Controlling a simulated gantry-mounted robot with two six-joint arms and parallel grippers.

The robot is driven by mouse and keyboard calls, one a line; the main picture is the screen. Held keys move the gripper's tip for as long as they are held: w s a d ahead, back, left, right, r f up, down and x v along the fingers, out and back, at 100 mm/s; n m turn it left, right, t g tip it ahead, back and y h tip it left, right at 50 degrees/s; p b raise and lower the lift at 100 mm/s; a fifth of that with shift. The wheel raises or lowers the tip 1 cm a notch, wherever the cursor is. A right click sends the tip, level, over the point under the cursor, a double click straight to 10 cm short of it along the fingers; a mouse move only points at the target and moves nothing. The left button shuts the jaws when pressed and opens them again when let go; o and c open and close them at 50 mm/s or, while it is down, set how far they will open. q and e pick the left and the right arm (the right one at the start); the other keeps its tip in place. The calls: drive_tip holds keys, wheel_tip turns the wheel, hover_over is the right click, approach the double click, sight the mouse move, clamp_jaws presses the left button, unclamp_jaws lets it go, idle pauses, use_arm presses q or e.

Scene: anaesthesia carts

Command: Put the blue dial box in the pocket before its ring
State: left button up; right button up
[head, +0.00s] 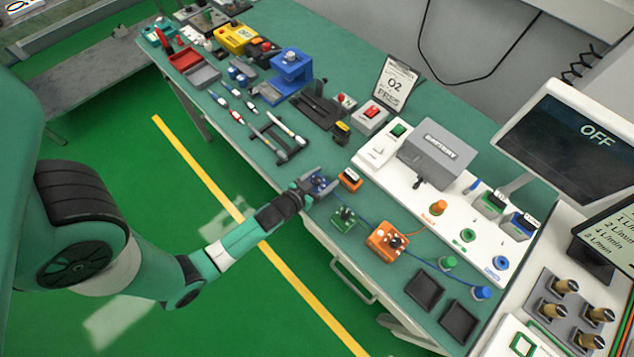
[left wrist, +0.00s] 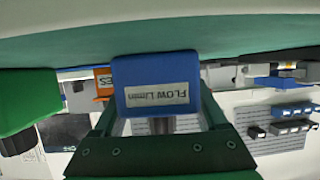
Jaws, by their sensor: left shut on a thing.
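My left gripper (head: 318,184) is shut on the blue dial box (head: 319,181), near the table's front edge left of the green dial box (head: 343,219). In the left wrist view the blue dial box (left wrist: 157,85) sits between the fingers, its "FLOW L/min" label upside down. A blue cable runs right from it toward a blue plug (head: 481,293). Two dark square pockets, one nearer the middle (head: 424,289) and one farther right (head: 459,322), look empty. The blue ring (head: 501,263) is on the white panel behind the right pocket. My right gripper is not in view.
An orange dial box (head: 387,240) stands left of the pockets. The green plug (head: 447,263) lies before the green ring (head: 467,235). The white panel (head: 400,185) carries a grey box.

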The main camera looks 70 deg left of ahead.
sight(322, 178)
use_arm(q)
clamp_jaws()
drive_tip(key=shift+r, duration=0.2)
drive_tip(key=shift+s+d+r+p, duration=0.1)
drive_tip(key=shift+s+r+p, duration=0.05)
drive_tip(key=shift+r+p, duration=0.15)
drive_tip(key=r+p, duration=0.1)
drive_tip(key=r, duration=0.2)
drive_tip(key=r+p, duration=0.2)
drive_tip(key=r, duration=0.1)
drive_tip(key=shift+s+d+r, duration=0.1)
drive_tip(key=shift+s+r, duration=0.1)
drive_tip(key=s+d+b, duration=0.1)
drive_tip(key=s+d, duration=0.3)
drive_tip(key=s, duration=0.4)
drive_tip(key=s+d+b, duration=0.2)
drive_tip(key=s+d, duration=0.2)
drive_tip(key=s, duration=0.5)
drive_tip(key=shift+s+d+f, duration=0.15)
drive_tip(key=shift+d, duration=0.05)
